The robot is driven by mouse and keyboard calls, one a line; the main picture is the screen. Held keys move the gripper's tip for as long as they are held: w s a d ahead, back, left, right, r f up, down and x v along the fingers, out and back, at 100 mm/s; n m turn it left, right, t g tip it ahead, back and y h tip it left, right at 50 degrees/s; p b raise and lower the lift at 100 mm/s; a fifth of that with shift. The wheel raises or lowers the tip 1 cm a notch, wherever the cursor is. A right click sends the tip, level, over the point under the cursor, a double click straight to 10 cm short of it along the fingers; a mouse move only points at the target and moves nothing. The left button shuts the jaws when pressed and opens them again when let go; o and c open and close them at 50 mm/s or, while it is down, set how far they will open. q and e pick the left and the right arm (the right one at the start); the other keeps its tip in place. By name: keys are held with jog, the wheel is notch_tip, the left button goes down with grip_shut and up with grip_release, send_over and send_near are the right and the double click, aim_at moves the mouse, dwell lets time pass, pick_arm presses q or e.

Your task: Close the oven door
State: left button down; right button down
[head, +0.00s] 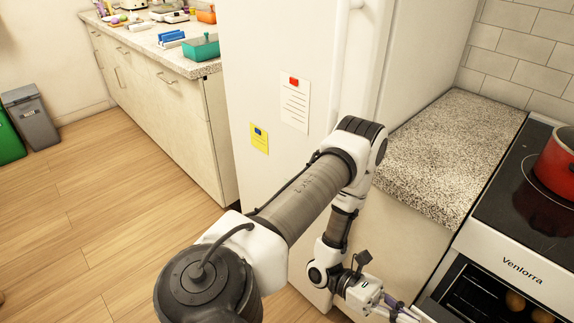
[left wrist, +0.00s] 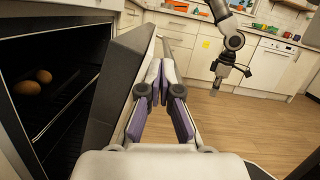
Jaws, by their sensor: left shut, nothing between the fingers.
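The oven (head: 512,278) is at the lower right in the head view, with its dark cavity showing. In the left wrist view the oven cavity (left wrist: 50,65) fills the left side. The oven door (left wrist: 115,75) stands open beside it, a dark panel with a light edge. My left gripper (head: 400,315) is at the bottom of the head view, by the oven front. In the left wrist view its purple-padded fingers (left wrist: 161,78) are shut and empty, just right of the door edge. My right gripper (left wrist: 217,85) hangs in the background there, too small to read its fingers.
Round brown food (left wrist: 30,83) lies inside the oven. A red pot (head: 557,165) stands on the cooktop above. A speckled counter (head: 440,150) and a white fridge (head: 275,50) are left of the oven. Wood floor (left wrist: 200,115) is clear beyond the door.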

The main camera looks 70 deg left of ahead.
pick_arm(q)
jog(key=shift+w+a+r, duration=0.2)
jog(key=shift+w+a, duration=0.1)
jog(key=shift+w, duration=0.45)
pick_arm(e)
jog(key=shift+w+a+r, duration=0.1)
jog(key=shift+r, duration=0.1)
